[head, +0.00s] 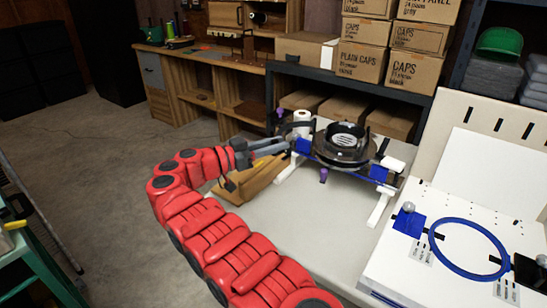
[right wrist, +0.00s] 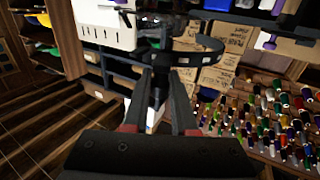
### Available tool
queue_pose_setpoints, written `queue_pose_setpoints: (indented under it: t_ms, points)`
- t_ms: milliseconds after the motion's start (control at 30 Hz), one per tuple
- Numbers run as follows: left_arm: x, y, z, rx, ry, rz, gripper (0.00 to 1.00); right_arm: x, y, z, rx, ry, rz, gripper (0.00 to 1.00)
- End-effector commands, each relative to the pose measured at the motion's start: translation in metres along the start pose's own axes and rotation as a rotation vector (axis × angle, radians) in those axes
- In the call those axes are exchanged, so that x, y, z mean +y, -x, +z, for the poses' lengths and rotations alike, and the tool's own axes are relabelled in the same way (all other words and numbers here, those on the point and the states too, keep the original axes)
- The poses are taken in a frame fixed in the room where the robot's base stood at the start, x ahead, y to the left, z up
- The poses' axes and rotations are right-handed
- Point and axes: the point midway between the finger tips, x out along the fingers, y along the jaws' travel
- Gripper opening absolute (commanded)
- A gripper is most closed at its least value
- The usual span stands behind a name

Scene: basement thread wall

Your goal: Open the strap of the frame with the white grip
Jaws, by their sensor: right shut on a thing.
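The cap frame (head: 342,146) is a black ring-shaped piece with a pale centre, sitting on a blue and white stand (head: 376,173) on the grey table. A white cylinder (head: 302,118) stands at its left; I cannot tell whether it is the white grip. A black curved strap (head: 300,130) arcs out at the left of the frame. My right gripper (head: 287,147) reaches in from the left at the stand's left end. In the right wrist view its jaws (right wrist: 160,78) are shut on a dark part below a black curved band (right wrist: 205,55). My left gripper is not in view.
Purple knobs (head: 323,175) stick out of the stand. A white board with a blue hoop (head: 468,248) lies at the right. A tan wooden piece (head: 250,182) is beneath my right gripper. Cardboard boxes (head: 361,61) fill the shelf behind. The near table top (head: 310,225) is clear.

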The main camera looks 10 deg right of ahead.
Motion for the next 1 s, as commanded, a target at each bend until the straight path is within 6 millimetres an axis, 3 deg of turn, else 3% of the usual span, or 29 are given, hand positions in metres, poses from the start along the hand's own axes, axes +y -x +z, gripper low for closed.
queue_pose_setpoints:
  t_ms: [100, 533, 567, 700, 733, 1000]
  points:
    - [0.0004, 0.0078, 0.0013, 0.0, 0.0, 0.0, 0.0, 0.0015, -0.0008, 0.0034, -0.007, 0.0, 0.008, 0.0]
    - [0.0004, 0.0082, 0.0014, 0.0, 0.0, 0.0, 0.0, 0.0017, 0.0004, 0.0033, -0.011, 0.003, 0.008, 0.0]
    - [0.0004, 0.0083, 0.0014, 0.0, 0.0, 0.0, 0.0, 0.0016, 0.0005, 0.0034, -0.011, 0.003, 0.008, 0.27]
    - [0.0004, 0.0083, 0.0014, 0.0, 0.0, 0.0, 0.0, 0.0016, 0.0009, 0.0032, -0.01, 0.003, 0.007, 0.52]
    - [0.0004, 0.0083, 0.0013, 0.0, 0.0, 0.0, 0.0, 0.0015, 0.001, 0.0031, -0.01, 0.003, 0.007, 0.56]
    - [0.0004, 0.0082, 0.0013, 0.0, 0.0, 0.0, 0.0, 0.0014, 0.0013, 0.0028, -0.009, 0.002, 0.006, 0.56]
